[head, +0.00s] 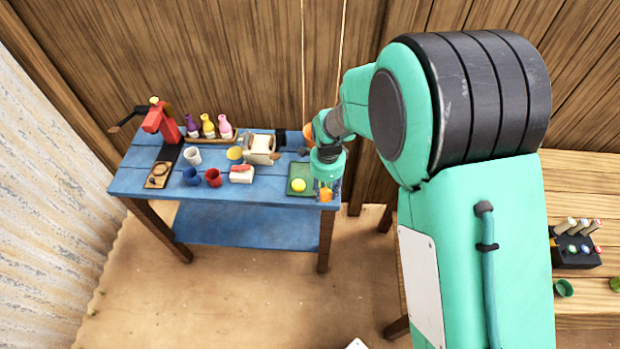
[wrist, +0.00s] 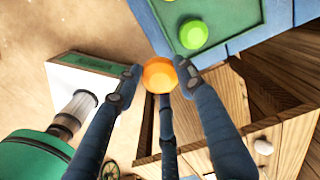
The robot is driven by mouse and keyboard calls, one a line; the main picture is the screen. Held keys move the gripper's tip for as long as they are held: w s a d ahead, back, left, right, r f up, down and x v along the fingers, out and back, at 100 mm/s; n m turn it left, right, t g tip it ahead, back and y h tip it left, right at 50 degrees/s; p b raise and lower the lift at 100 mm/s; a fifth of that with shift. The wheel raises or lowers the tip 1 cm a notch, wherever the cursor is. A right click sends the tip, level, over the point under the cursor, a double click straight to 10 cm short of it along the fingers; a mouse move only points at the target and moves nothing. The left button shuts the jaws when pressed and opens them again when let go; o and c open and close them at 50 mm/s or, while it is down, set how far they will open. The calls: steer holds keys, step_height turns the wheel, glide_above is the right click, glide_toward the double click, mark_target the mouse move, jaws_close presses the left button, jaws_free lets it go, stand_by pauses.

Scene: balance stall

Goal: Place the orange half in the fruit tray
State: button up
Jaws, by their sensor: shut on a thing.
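The orange half (wrist: 160,75) is held between the dark fingertips of my gripper (wrist: 158,78) in the wrist view. In the head view the orange half (head: 326,194) shows just below my gripper (head: 327,186), by the blue table's front right corner. The green fruit tray (head: 293,190) lies just left of it, with a yellow fruit (head: 298,185) on it. In the wrist view the tray (wrist: 228,12) is at the top, holding a green fruit (wrist: 193,34) and part of a yellow one. The orange half appears apart from the tray. My arm hides the area behind the tray.
The blue table (head: 262,192) also holds a red cup (head: 213,177), a blue cup (head: 191,176), a white cup (head: 193,156), a red press (head: 160,122) and several bottles. A wooden table (head: 590,300) stands at the right. Floor lies in front.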

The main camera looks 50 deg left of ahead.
steer(key=shift+s+a, duration=0.2)
steer(key=shift+s, duration=0.9)
steer(key=b, duration=0.1)
glide_above(310, 179)
steer(key=w+a, duration=0.3)
steer(key=shift+s+f, duration=0.1)
steer(key=shift+f, duration=0.7)
steer(key=shift+d, duration=0.1)
steer(key=shift+f, duration=0.1)
steer(key=shift+f+b, duration=0.5)
steer(key=shift+f, duration=1.15)
steer(key=shift+f, duration=0.15)
steer(key=o, duration=1)
